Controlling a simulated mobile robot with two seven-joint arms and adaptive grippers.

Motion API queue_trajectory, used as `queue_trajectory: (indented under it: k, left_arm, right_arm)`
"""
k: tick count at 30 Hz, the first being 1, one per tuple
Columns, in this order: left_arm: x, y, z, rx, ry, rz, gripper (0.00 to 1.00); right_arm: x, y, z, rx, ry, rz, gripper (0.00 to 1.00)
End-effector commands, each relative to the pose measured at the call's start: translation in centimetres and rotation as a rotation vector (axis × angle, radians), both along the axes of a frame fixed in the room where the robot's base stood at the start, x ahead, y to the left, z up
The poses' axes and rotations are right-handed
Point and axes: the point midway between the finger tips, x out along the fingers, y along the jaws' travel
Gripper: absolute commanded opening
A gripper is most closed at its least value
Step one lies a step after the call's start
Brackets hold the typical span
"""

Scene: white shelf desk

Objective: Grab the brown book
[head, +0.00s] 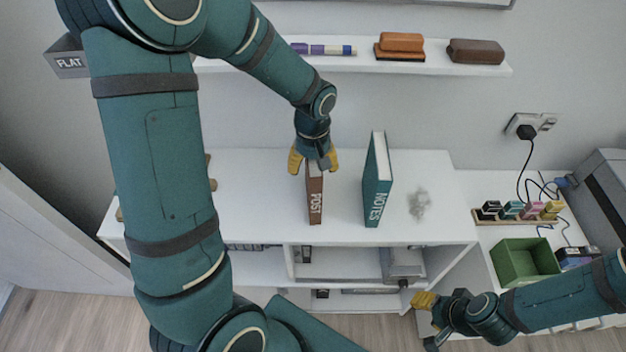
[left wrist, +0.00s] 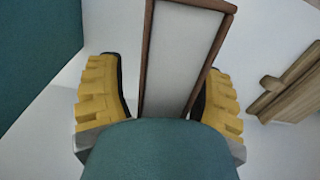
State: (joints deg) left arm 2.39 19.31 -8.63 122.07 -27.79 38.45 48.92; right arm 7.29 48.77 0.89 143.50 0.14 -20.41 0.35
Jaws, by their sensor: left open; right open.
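The brown book (head: 315,204), marked POST, stands upright on the white desk top. In the left wrist view its pale page block and brown covers (left wrist: 184,58) show between my yellow fingers. My left gripper (head: 314,163) is open, with one finger on each side of the book's upper back part. A small gap shows beside the left finger in the left wrist view (left wrist: 160,100); contact on the other side cannot be told. My right gripper (head: 426,318) is open and empty, low at the right, in front of the desk.
A teal book (head: 377,184) marked NOTES stands right of the brown book. A wall shelf (head: 360,68) with erasers and markers is behind. A green bin (head: 525,262) and small bottles are at right. A wooden object (left wrist: 290,88) lies near the left gripper.

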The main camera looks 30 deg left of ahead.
Motion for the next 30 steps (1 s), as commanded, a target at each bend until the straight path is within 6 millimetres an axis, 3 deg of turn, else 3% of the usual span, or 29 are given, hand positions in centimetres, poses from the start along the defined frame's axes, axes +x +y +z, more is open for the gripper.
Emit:
queue_trajectory:
  k: [4, 9, 10, 23, 30]
  left_arm:
    - [0.0, 0.0, 0.0, 0.000, 0.000, 0.000, 0.65]
    - [0.0, 0.0, 0.1, 0.000, 0.000, 0.000, 0.05]
    - [0.0, 0.0, 0.1, 0.000, 0.000, 0.000, 0.00]
    - [0.0, 0.0, 0.1, 0.001, -0.001, -0.001, 0.00]
    - [0.1, 0.0, 3.2, 0.000, -0.007, -0.002, 0.00]
  right_arm:
    - [0.0, 0.0, 0.0, 0.000, 0.000, 0.000, 0.47]
    - [0.0, 0.0, 0.0, 0.000, 0.000, 0.000, 0.47]
    - [0.0, 0.0, 0.0, 0.000, 0.000, 0.000, 0.47]
    - [0.0, 0.0, 0.0, 0.000, 0.000, 0.000, 0.47]
    - [0.2, 0.0, 0.7, -0.001, -0.004, -0.004, 0.47]
